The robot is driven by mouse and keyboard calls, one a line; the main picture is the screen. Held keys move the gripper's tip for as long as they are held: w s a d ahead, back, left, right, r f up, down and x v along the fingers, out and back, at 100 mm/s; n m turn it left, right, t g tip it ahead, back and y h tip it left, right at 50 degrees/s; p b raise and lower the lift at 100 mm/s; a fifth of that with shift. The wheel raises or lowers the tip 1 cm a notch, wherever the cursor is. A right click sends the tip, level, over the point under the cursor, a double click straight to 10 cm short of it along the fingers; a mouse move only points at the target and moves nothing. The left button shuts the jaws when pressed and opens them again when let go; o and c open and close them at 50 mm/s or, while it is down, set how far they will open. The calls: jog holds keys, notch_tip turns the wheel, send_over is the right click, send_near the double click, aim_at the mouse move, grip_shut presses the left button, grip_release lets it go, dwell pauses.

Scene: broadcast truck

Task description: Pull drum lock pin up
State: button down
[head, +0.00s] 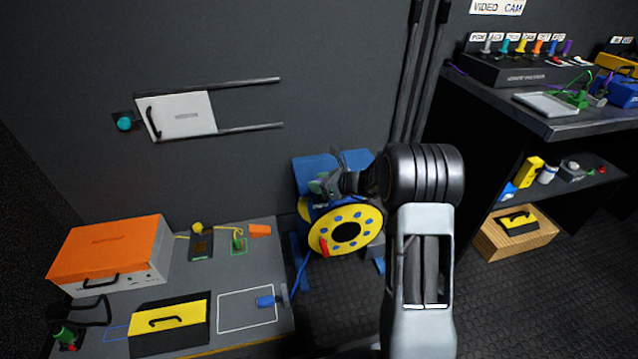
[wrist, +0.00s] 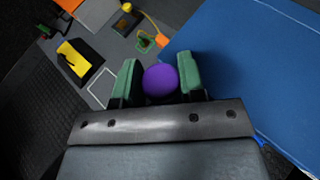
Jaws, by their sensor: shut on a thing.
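The cable drum (head: 318,239) has a yellow flange with blue dots and a dark hub, and stands on the floor in a blue frame (head: 314,170). A red handle (head: 324,247) sits on the flange. My gripper (head: 325,186) is at the top of the drum frame in the head view, where its jaws are small and partly hidden by my wrist. In the wrist view my gripper (wrist: 160,82) has its green fingers shut on a round purple knob (wrist: 161,81), apparently the lock pin's top. The pin's shaft below the knob is hidden. A blue panel (wrist: 245,75) lies right beside the fingers.
A low grey table (head: 233,265) at left holds an orange-lidded case (head: 105,280) and a black-and-yellow case (head: 168,325). A blue plug (head: 266,301) lies there with its cable. A dark shelf unit (head: 540,115) stands at right.

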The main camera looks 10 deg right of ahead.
jog(key=c, duration=0.8)
grip_release()
jog(key=shift+r, duration=0.15)
jog(key=shift+o, duration=0.2)
jog(key=p+v, duration=0.4)
jog(key=v, duration=1)
jog(key=shift+p, duration=0.3)
